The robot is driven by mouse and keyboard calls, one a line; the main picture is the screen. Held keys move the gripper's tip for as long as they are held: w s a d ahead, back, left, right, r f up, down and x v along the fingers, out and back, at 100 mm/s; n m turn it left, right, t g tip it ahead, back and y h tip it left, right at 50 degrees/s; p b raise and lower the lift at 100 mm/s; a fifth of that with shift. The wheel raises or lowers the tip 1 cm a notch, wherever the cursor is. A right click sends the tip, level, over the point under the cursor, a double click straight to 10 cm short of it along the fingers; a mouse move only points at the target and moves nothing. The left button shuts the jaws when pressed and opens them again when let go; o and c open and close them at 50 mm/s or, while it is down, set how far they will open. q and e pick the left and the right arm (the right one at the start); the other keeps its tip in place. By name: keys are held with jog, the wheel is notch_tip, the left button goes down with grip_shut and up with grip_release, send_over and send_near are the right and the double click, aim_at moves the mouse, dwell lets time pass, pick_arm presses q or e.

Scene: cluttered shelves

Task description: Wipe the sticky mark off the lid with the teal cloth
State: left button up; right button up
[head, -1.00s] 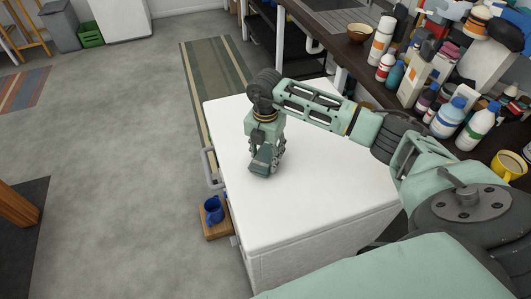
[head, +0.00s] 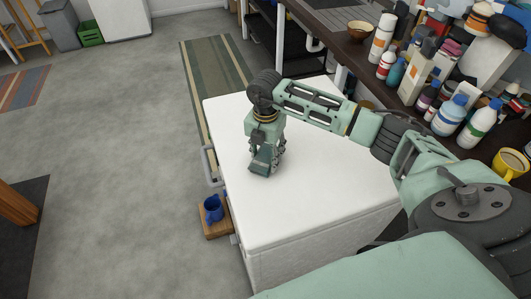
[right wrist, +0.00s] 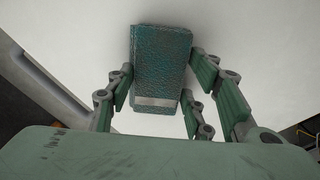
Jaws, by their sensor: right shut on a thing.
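The white lid (head: 310,185) is the flat top of a white chest, and it also fills most of the right wrist view (right wrist: 235,35). My right gripper (head: 264,168) is low over the lid's left half. In the right wrist view its fingers (right wrist: 158,95) are shut on the sides of the teal cloth (right wrist: 162,60), a folded, textured block with a pale strip near one end. The cloth also shows below the fingers in the head view (head: 261,165). I cannot tell if it touches the lid. No sticky mark shows on the visible lid. My left gripper is not in view.
A dark workbench (head: 350,65) at the right carries many bottles, a bowl (head: 360,29) and a yellow mug (head: 509,164). A blue mug (head: 213,208) stands on a wooden block (head: 216,229) left of the chest. A striped rug (head: 205,75) lies beyond; the lid around the gripper is clear.

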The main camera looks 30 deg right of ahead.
jog(key=shift+s+a+r+p, duration=0.15)
jog(key=shift+s+p, duration=0.55)
jog(key=shift+s+a+p, duration=0.25)
jog(key=shift+s+p, duration=0.25)
jog(key=shift+s, duration=0.6)
jog(key=shift+s+a+f, duration=0.1)
jog(key=shift+s+f, duration=0.1)
jog(key=shift+f, duration=0.1)
jog(key=shift+w+b, duration=0.45)
jog(key=shift+w, duration=0.1)
jog(key=shift+w+d+r+b, duration=0.1)
jog(key=shift+w+d+b, duration=0.2)
jog(key=shift+w, duration=0.45)
jog(key=shift+w+d+r+b, duration=0.1)
jog(key=shift+w+d+b, duration=0.15)
jog(key=shift+w, duration=0.5)
jog(key=shift+s+r, duration=0.1)
jog(key=shift+r, duration=0.05)
